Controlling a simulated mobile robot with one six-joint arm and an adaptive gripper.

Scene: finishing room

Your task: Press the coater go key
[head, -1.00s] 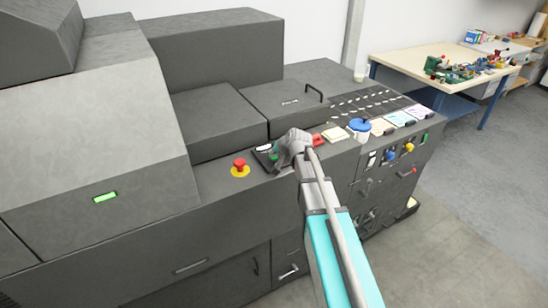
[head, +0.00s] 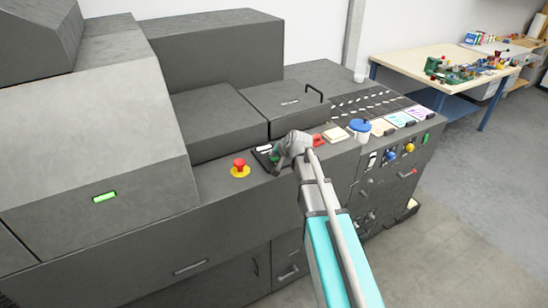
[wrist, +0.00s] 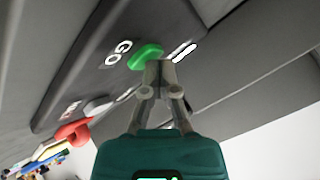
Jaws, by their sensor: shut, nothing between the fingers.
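The green go key (wrist: 146,57) sits on a dark panel with the word GO beside it in the wrist view. My gripper (wrist: 160,66) is shut and empty, its fingertips right at the lower edge of the key in that view. I cannot tell whether they touch it. In the head view my gripper (head: 278,165) is over the small dark key panel (head: 263,157) on the machine's front ledge. The green key shows only as a sliver there, mostly hidden behind the gripper.
A red emergency stop button (head: 239,164) on a yellow base stands left of the panel. To the right are a red part (head: 319,140), a blue-lidded pot (head: 359,127) and several cards. A workbench (head: 420,62) stands at the back right.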

